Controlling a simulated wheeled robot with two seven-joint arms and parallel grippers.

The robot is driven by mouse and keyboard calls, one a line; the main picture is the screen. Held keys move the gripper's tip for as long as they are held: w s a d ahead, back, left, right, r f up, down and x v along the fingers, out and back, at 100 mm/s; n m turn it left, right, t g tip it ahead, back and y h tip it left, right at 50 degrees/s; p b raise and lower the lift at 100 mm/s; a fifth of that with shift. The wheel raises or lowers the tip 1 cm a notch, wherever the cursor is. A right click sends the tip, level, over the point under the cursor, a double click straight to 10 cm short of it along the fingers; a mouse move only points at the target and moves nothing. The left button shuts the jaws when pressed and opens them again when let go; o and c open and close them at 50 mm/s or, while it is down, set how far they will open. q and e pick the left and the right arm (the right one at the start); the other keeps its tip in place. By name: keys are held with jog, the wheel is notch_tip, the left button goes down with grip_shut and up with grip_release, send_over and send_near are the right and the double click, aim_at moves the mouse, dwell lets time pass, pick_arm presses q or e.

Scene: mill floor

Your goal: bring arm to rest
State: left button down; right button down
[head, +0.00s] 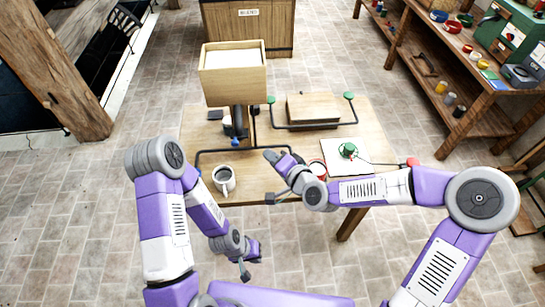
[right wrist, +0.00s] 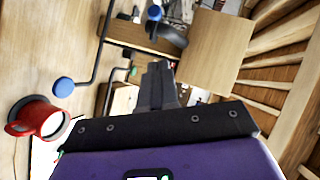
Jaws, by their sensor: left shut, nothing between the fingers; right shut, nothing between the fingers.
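My right gripper (head: 273,157) is shut and empty above the front middle of the wooden table (head: 380,125). In the right wrist view its closed dark fingers (right wrist: 157,86) show nothing between them. My left gripper (head: 246,266) is shut and empty, low in front of the table's near edge, over the floor. My right arm reaches in from the right across the table's front right part. My left arm hangs bent at the left.
A wooden hopper (head: 232,85), black rods and a white sheet (head: 340,165) occupy the table. Shelves (head: 440,75) stand right.

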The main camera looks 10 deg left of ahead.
jog(key=shift+s+d, duration=0.1)
dwell(0.5)
jog(key=s+d+f+n+g+h+b, duration=0.1)
jog(key=s+d+f+g+h+b, duration=0.2)
jog(key=f, duration=0.9)
jog(key=s+d+f+g+b, duration=0.15)
jog(key=s+d+f, duration=0.3)
jog(key=f, duration=0.75)
jog(key=s+d+f+n+g+h+b, duration=0.1)
jog(key=s+d+f+g, duration=0.1)
jog(key=s+d+f, duration=0.2)
jog(key=s+d+f+g+h+b, duration=0.1)
jog(key=s+d+f+g, duration=0.2)
jog(key=s+f, duration=0.5)
jog(key=shift+s+d+f+n+h, duration=0.3)
jog(key=shift+d+f+n, duration=0.1)
jog(key=shift+d, duration=0.35)
jog(key=shift+g, duration=0.25)
